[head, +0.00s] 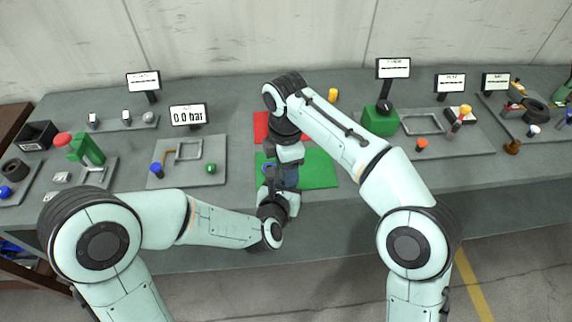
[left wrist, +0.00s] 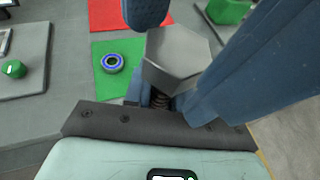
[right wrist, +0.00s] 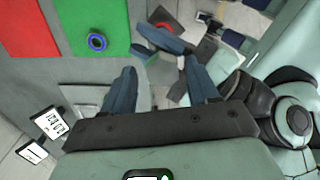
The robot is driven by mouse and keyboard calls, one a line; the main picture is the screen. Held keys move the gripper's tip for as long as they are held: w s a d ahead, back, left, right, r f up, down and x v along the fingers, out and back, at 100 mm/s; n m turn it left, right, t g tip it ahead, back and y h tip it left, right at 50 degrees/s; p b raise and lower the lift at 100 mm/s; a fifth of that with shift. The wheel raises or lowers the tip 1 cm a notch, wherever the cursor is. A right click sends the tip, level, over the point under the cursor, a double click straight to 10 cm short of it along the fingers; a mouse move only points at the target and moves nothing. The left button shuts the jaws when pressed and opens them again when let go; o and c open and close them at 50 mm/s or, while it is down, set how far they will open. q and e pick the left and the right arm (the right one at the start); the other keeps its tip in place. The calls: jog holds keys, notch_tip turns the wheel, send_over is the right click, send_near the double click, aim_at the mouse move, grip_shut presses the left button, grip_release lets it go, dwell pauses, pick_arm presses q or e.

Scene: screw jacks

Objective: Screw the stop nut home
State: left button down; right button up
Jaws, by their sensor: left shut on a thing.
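A grey part with a hexagonal head (left wrist: 178,58) and a threaded shank below it sits between the blue fingers of my left gripper (left wrist: 172,85), which is shut on it. In the head view my left gripper (head: 273,186) is at the front edge of the green mat, and the part is mostly hidden. My right gripper (right wrist: 160,88) is open, close to the left one and pointing down in the head view (head: 288,176). A blue ring with a dark centre (left wrist: 112,63) lies on the green mat; it also shows in the right wrist view (right wrist: 97,41). I cannot tell which is the stop nut.
The green mat (head: 318,168) lies in front of a red mat (head: 261,127) on the grey bench. Fixtures with knobs and a green block (head: 380,121) stand to the right. The bench's front edge is close.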

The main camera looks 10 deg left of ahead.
jog(key=shift+r, duration=2.2)
jog(key=o, duration=0.6)
